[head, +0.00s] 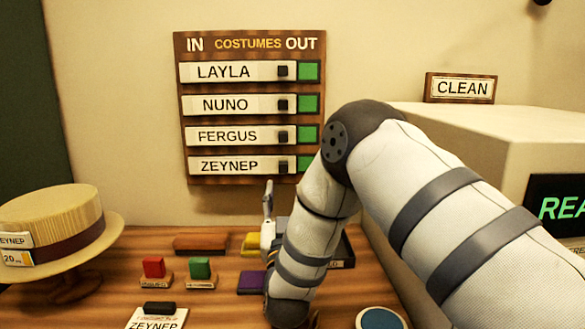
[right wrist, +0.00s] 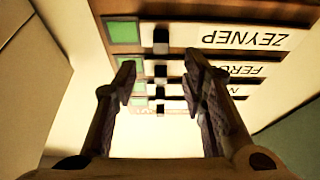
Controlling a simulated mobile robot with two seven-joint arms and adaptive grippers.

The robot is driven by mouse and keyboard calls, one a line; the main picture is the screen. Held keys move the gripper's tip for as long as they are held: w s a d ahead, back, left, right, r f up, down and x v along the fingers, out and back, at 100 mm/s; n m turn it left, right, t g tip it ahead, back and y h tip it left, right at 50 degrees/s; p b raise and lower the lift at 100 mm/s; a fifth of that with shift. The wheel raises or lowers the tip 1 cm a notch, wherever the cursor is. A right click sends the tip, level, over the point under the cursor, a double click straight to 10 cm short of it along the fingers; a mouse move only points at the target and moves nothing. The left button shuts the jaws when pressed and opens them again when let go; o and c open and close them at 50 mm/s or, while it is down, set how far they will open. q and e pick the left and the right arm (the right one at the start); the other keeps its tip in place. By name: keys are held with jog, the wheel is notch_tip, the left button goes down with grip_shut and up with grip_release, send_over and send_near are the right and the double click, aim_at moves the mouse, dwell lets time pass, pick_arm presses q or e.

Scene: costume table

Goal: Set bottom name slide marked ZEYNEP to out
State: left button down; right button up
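The bottom name slide marked ZEYNEP (head: 229,166) is the lowest row on the wooden board (head: 250,184) on the wall. It is left of a green patch under OUT, with a dark knob (head: 283,166) at its right end, in line with the slides above. The slide (right wrist: 242,38) and its knob (right wrist: 161,41) show upside down in the right wrist view. My right gripper (head: 268,188) is just below the board, pointing up, apart from the knob. Its two fingers (right wrist: 160,75) are spread with nothing between them. My left gripper is not in view.
Slides LAYLA (head: 224,72), NUNO (head: 225,104) and FERGUS (head: 228,136) are above. A straw hat (head: 55,215) stands at the left. Red (head: 154,267) and green (head: 200,268) blocks lie on the table. A pale box (head: 500,130) stands at the right.

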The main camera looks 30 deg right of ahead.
aim_at(284, 168)
jog(key=x, duration=0.7)
jog(key=shift+w+r, duration=0.15)
jog(key=shift+r, duration=0.1)
grip_shut()
